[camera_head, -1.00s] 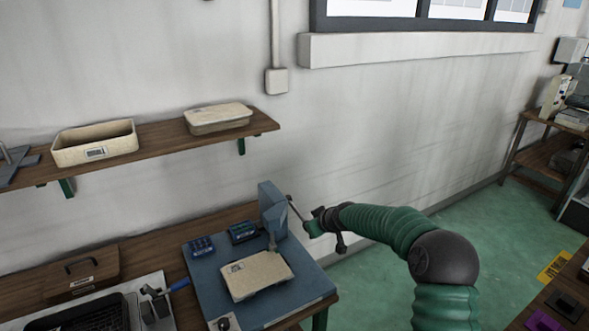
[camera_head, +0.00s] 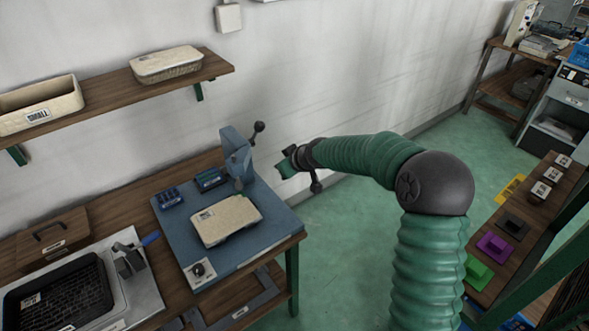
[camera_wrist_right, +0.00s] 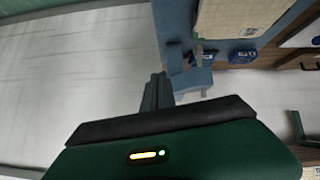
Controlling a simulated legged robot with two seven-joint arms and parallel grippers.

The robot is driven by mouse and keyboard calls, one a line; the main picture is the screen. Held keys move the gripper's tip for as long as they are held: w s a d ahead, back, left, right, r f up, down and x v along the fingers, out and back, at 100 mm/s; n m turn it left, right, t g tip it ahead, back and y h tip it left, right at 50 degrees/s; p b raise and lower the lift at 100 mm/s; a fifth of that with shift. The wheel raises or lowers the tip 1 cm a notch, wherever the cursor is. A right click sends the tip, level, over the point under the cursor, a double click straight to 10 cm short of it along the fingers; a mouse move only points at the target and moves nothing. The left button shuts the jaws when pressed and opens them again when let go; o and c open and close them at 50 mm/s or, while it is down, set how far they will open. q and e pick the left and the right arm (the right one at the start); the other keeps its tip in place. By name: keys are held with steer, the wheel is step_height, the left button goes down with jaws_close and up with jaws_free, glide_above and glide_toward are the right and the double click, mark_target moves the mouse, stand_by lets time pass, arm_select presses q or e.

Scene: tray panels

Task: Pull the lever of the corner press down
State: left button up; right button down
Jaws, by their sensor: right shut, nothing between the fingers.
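The blue-grey corner press (camera_head: 236,152) stands at the back right of the blue bench plate (camera_head: 245,257). Its lever (camera_head: 259,127) has a black ball knob and points up and to the right. A cream tray panel (camera_head: 226,220) lies under the press head. My right gripper (camera_head: 285,165) is shut and empty, to the right of the press and below the knob, apart from the lever. In the right wrist view the shut fingers (camera_wrist_right: 156,92) are beside the press (camera_wrist_right: 190,82). My left gripper is not in view.
Small blue bins (camera_head: 208,179) sit behind the panel, and a round black knob (camera_head: 198,270) is at the plate's front corner. A wall shelf (camera_head: 110,95) holds cream trays. Open floor lies right of the bench.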

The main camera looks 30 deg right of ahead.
steer(key=s+a+f+g, duration=0.2)
steer(key=s+a, duration=0.3)
steer(key=s, duration=0.5)
steer(key=s+a+f+m+g, duration=0.1)
steer(key=s+a, duration=0.4)
steer(key=s, duration=0.6)
steer(key=s+a+f+m+g, duration=0.1)
steer(key=s+a+f+g, duration=0.2)
steer(key=s, duration=0.7)
steer(key=a+f, duration=0.2)
steer(key=a, duration=0.1)
steer(key=shift+s+g+p, duration=0.15)
steer(key=shift+g+p, duration=0.15)
steer(key=shift+p, duration=0.05)
steer(key=shift+a, duration=0.35)
steer(key=c, duration=2.2)
jaws_free()
steer(key=shift+d, duration=0.1)
